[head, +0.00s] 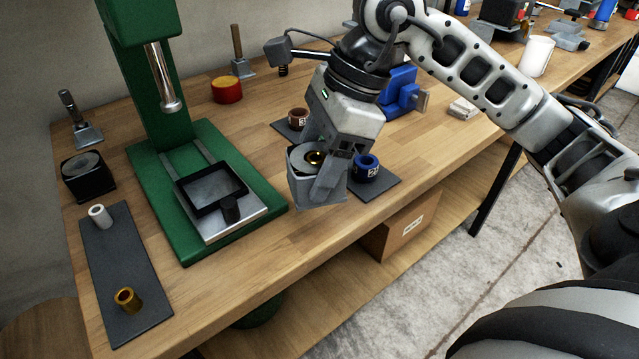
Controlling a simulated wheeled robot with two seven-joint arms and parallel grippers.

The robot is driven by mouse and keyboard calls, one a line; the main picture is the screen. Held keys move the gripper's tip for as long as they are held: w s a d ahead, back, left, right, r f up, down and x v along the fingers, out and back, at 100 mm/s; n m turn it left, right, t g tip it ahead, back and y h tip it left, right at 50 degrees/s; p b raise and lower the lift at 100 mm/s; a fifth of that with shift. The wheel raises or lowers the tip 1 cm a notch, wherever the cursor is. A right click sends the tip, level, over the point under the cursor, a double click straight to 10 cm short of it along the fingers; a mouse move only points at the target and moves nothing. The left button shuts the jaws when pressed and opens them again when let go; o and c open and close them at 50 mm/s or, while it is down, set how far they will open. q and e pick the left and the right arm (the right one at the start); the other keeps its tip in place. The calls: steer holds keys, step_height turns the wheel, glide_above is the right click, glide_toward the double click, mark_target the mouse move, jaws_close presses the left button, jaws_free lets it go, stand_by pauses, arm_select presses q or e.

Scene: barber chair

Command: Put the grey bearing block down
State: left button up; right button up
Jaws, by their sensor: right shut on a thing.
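The grey bearing block (306,189) is in my right gripper (325,180) in the head view. The gripper is shut on it, and one finger covers part of its right side. A brass-coloured ring shows in the top of the block. The block appears held over the bench near its front edge, to the right of the green press; I cannot tell its exact height. The green press (262,215) has a black square frame (187,200) on its metal plate, and the frame looks empty. My left gripper is not in view.
A dark mat (385,191) right of the block bears a blue numbered ring (365,168); a brown ring (298,118) stands behind. A dark strip (122,258) at left holds a white sleeve (100,216) and a brass bushing (127,299). A blue vise (400,91) stands behind my gripper.

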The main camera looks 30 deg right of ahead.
mark_target(319, 168)
steer(key=f, duration=0.1)
steer(key=w+d+f, duration=0.2)
steer(key=f, duration=0.1)
steer(key=shift+w, duration=0.25)
steer(key=f, duration=0.3)
steer(key=shift+w+d+f, duration=0.2)
steer(key=shift+d+f, duration=0.05)
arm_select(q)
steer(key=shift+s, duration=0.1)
arm_select(e)
steer(key=shift+f, duration=0.1)
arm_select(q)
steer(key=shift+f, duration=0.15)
arm_select(e)
steer(key=shift+f, duration=0.15)
steer(key=o, duration=1.5)
steer(key=shift+f, duration=0.1)
steer(key=shift+o, duration=0.9)
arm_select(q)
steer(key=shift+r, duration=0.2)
